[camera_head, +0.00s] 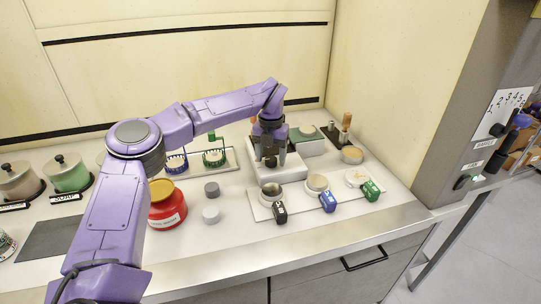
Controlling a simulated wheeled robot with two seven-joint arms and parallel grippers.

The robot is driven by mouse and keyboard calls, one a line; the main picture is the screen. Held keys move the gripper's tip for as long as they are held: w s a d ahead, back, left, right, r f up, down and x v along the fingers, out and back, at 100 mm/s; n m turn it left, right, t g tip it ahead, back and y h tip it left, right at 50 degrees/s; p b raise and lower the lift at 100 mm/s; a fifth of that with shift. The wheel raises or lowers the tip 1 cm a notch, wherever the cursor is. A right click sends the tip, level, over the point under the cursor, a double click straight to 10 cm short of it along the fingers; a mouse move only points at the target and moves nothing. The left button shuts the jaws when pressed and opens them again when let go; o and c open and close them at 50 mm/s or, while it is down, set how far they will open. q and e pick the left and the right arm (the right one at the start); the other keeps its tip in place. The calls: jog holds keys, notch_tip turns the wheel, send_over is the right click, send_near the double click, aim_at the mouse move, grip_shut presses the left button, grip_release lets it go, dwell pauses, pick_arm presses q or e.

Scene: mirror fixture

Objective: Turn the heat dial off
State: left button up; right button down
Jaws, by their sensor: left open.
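My left arm comes in from the left and reaches across the counter. My left gripper (269,157) points down, open, over the front of a white hot-plate-like device (292,171) near the middle of the counter. A small dark round knob shows at the fingertips; whether the fingers touch it, and its setting, I cannot tell. A dark dial (496,130) with numbers around it is on the grey wall panel at the right, well away from the gripper. Which of these is the heat dial is not readable. My right gripper is not in view.
A white board (297,205) with round dishes and black, blue and green tagged items lies in front of the device. Lidded pots (69,174) stand far left.

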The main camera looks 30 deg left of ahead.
aim_at(270, 159)
pick_arm(q)
notch_tip(270, 159, up, 11)
jog(key=shift+f+b, duration=0.15)
jog(key=shift+b, duration=0.15)
dwell(0.4)
